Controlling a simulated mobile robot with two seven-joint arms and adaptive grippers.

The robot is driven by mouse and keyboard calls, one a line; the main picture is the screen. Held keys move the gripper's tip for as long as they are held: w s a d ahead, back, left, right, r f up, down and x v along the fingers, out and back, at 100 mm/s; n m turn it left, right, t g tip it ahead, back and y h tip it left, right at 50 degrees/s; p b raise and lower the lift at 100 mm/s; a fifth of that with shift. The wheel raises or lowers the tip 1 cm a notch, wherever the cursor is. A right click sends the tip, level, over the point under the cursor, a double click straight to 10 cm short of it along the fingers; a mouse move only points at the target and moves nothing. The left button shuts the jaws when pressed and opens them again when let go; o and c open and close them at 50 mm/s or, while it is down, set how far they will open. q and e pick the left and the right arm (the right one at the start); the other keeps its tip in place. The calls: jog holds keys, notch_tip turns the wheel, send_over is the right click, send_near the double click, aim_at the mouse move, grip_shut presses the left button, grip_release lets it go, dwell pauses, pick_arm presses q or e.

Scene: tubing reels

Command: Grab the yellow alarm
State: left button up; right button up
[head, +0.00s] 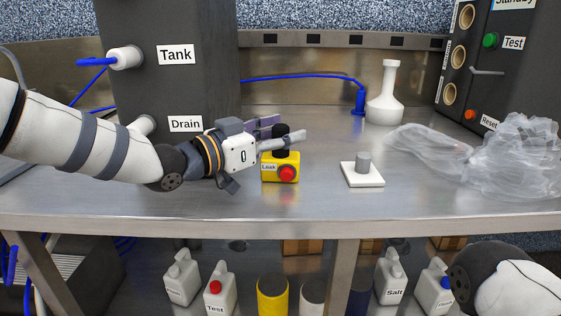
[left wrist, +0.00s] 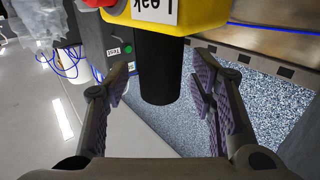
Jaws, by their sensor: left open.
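The yellow alarm (head: 281,166) is a small yellow box on the steel bench, with a red button on its front, a "Leak" label and a black cylinder on top. In the left wrist view the yellow box (left wrist: 205,14) shows at the top edge, with its black cylinder (left wrist: 158,70) between the finger pads. My left gripper (head: 287,139) reaches in from the left at the height of that cylinder. Its fingers also show in the left wrist view (left wrist: 163,88), open on both sides of the cylinder, with visible gaps. My right gripper is out of view.
A white plate with a grey peg (head: 363,178) sits right of the alarm. Clear crumpled plastic (head: 510,160) lies farther right. A white flask (head: 385,95) stands behind. The dark "Tank" and "Drain" cabinet (head: 170,85) stands behind my left arm. The front bench strip is clear.

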pick_arm(q)
grip_shut()
